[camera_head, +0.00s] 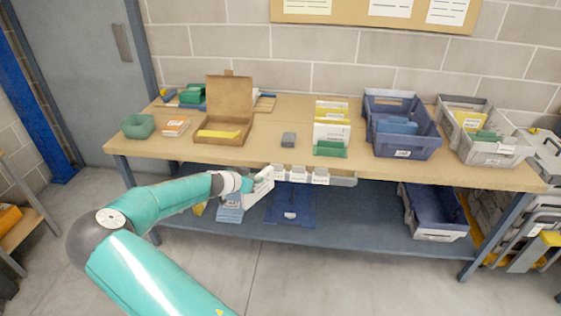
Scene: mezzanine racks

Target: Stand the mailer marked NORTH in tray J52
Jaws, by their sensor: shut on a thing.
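My gripper (250,183) is just below the front edge of the workbench, left of its middle. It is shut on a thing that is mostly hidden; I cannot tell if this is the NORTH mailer. A white labelled holder (264,189) is right at the fingers. Yellow, white and green mailers (332,133) stand in a row on the bench. A blue tray (425,143) holds blue mailers, and a grey tray (483,153) holds yellow and green ones. Both trays have white labels, too small to read, so I cannot tell which is J52.
An empty-looking blue tray (434,213) is on the lower shelf.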

